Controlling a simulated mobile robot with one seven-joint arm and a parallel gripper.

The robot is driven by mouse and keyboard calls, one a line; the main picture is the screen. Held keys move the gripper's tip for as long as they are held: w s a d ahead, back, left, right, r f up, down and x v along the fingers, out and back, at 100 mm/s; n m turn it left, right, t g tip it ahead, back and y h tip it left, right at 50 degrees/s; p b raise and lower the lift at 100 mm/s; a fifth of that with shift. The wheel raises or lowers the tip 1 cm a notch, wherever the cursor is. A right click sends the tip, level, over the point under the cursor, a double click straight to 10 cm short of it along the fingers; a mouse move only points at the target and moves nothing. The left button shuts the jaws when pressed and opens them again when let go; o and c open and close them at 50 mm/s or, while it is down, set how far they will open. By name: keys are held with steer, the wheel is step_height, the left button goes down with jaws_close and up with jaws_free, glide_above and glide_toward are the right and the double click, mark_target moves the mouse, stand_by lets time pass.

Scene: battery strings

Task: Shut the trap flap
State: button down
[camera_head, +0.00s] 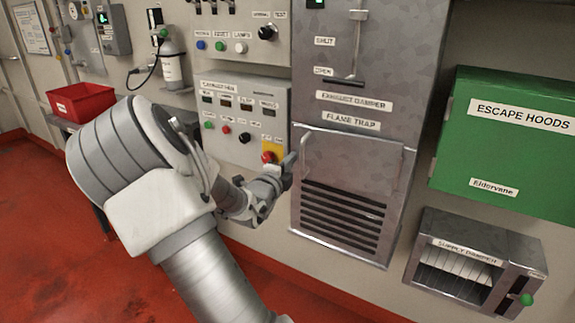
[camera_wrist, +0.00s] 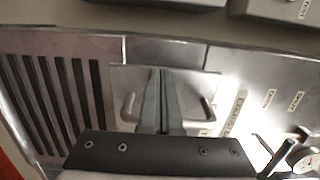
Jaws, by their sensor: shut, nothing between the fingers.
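The flame trap (camera_head: 345,190) is a metal housing on the wall, with a plain plate above dark louvre slots (camera_head: 342,217). I take the plain plate (camera_head: 350,158) for the flap; I cannot tell how far it stands open. A thin upright handle (camera_head: 303,148) is at its left edge. My gripper (camera_head: 288,163) is shut and empty, right beside this handle. In the wrist view my gripper (camera_wrist: 158,95) is in front of a metal plate, between two bent bar ends (camera_wrist: 128,106), with louvres at the left. Contact is unclear, and the fingers hide the middle of the bar.
The exhaust damper (camera_head: 365,55) is above the trap. A control panel (camera_head: 242,118) with a red button (camera_head: 268,157) on yellow is just left of my gripper. The green escape hood box (camera_head: 505,135) and supply damper (camera_head: 470,262) are at right. The red floor (camera_head: 40,220) is open at left.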

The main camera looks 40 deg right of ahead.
mark_target(295, 175)
steer(key=b+x, duration=0.1)
steer(key=b, duration=0.1)
steer(key=b+x, duration=0.2)
steer(key=shift+w+d+f, duration=0.2)
steer(key=shift+d, duration=0.05)
steer(key=shift+w+d+r, duration=0.1)
steer(key=shift+d+r, duration=0.05)
steer(key=shift+r, duration=0.3)
steer(key=shift+b, duration=0.3)
